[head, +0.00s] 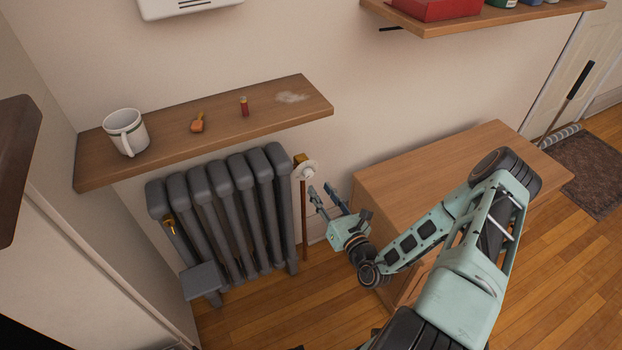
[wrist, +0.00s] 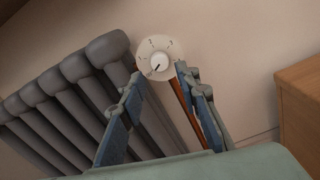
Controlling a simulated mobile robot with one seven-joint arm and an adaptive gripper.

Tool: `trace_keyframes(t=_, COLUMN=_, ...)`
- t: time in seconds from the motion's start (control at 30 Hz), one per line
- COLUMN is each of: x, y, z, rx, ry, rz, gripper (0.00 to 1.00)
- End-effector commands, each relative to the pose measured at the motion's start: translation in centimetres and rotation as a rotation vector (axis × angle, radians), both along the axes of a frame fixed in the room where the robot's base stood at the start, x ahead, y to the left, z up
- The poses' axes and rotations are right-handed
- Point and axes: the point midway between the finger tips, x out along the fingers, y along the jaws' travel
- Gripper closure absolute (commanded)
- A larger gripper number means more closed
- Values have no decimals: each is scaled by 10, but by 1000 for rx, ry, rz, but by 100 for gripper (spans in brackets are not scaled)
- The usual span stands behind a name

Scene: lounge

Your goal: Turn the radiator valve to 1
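The radiator valve is a white round dial with a knob (head: 308,171) at the top of a copper pipe, right of the grey radiator (head: 242,205). In the wrist view the dial (wrist: 173,53) has several dark marks around a white knob (wrist: 159,63) with a dark pointer line directed to the lower left. The marks are too small to read surely. My gripper (head: 320,194) is open and empty, below and to the right of the dial in the head view. In the wrist view its fingers (wrist: 160,88) are spread, with the dial beyond their tips, apparently not touching.
A wooden cabinet (head: 410,165) stands right of the valve, close to my arm.

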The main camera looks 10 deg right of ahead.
Motion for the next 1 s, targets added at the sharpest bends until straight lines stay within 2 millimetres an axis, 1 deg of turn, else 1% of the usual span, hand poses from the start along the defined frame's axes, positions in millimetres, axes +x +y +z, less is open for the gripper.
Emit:
trace_keyframes(t=0.03, x=10, y=3, z=-1, rx=-2, ry=-2, rz=3, gripper=70)
trace_keyframes(t=0.1, x=24, y=7, z=-1, rx=-2, ry=-3, rz=2, gripper=70)
trace_keyframes(t=0.2, x=40, y=11, z=-1, rx=-3, ry=-2, rz=2, gripper=70)
trace_keyframes(t=0.33, x=57, y=15, z=-1, rx=-2, ry=-1, rz=2, gripper=70)
trace_keyframes(t=0.5, x=66, y=18, z=-1, rx=-2, ry=1, rz=3, gripper=70)
trace_keyframes(t=0.77, x=67, y=19, z=0, rx=-2, ry=1, rz=2, gripper=70)
trace_keyframes(t=1.0, x=67, y=19, z=0, rx=-2, ry=1, rz=2, gripper=95)
